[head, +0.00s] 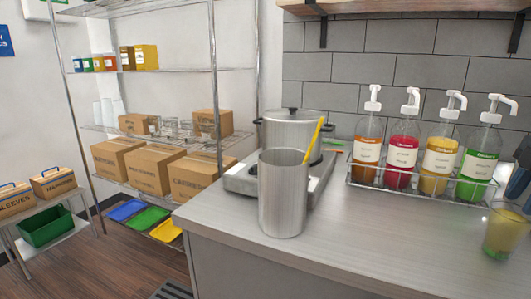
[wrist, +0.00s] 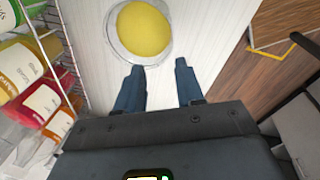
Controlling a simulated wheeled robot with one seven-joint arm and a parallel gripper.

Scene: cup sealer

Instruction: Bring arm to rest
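My gripper (wrist: 160,66) shows in the wrist view with its two dark fingers apart and nothing between them. A clear cup with yellow contents (wrist: 143,30) stands just beyond the fingertips, a little to the left, apart from them as far as I can tell. The same cup (head: 505,232) stands on the counter (head: 370,235) at the right edge of the head view, with some green near its bottom.
Syrup pump bottles (head: 437,158) stand in a wire rack (head: 415,201) behind the cup. A metal canister (head: 283,200) with a yellow stick, and a pot (head: 292,132) on a burner, stand at the counter's left. Shelves with boxes (head: 150,172) are beyond. The counter's middle is clear.

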